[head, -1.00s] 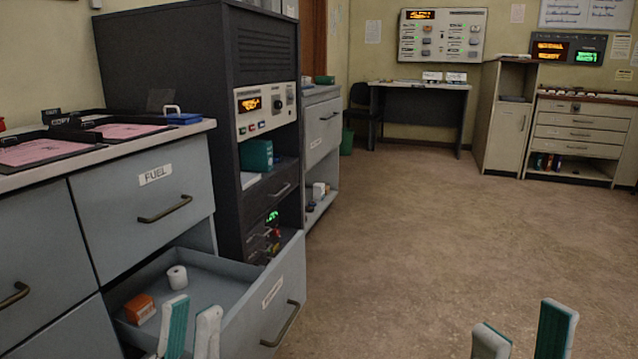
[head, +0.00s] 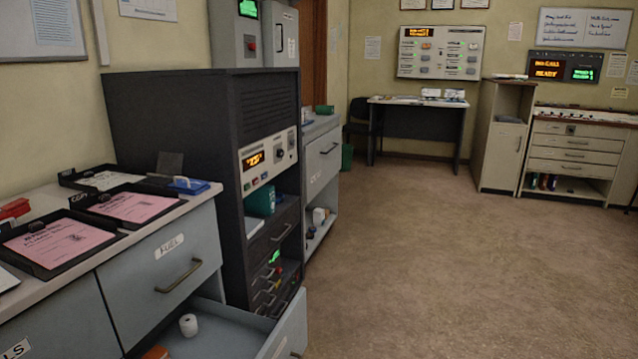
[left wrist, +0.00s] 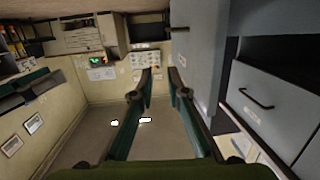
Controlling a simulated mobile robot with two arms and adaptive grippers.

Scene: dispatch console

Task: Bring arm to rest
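My left gripper (left wrist: 160,75) shows only in the left wrist view, with its two green-lined fingers apart and nothing between them. That view is rolled over, and the room looks upside down in it. My right gripper is in neither view. In the head view, neither arm shows. The lower drawer (head: 290,340) under the FUEL drawer (head: 165,258) stands open. A white roll (head: 188,325) and an orange box (head: 156,352) are inside it, the box cut off by the bottom edge.
The counter on the left holds trays with pink papers (head: 136,206) and a blue object (head: 188,184). A dark equipment rack (head: 185,120) stands beside it. Open floor (head: 440,270) fills the middle and right. A desk (head: 415,101) and cabinets stand at the back.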

